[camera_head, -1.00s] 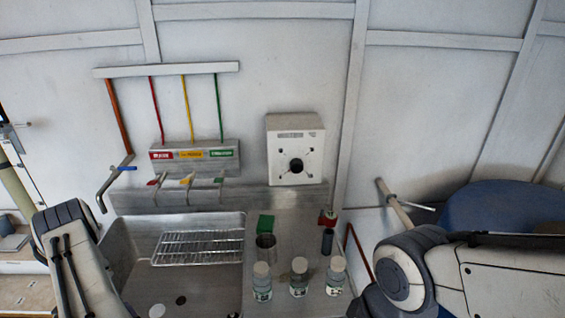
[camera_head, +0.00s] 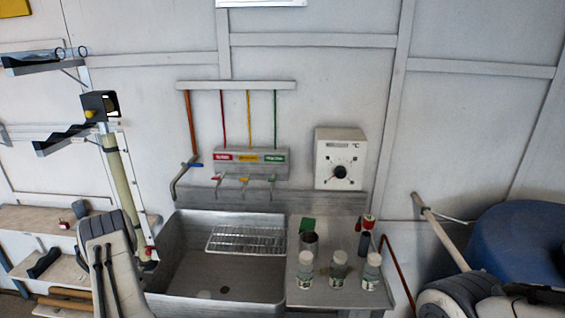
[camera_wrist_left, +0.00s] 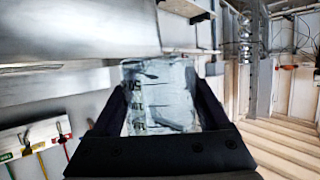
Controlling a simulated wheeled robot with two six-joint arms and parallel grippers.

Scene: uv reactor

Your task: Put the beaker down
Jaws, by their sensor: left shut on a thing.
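In the left wrist view, my left gripper (camera_wrist_left: 157,92) is shut on the beaker (camera_wrist_left: 160,112), a clear glass vessel with dark printed markings. The beaker sits between the two black fingers, and its lower part is hidden by the gripper body. In the head view, my left arm comes in at the lower left beside the sink, but its gripper and the beaker do not show there. My right arm shows at the lower right; its gripper is out of view.
A metal sink (camera_head: 188,277) with a wire rack (camera_head: 245,240) lies ahead. A blue drum (camera_head: 520,245) stands right. Shelves (camera_head: 30,217) are left.

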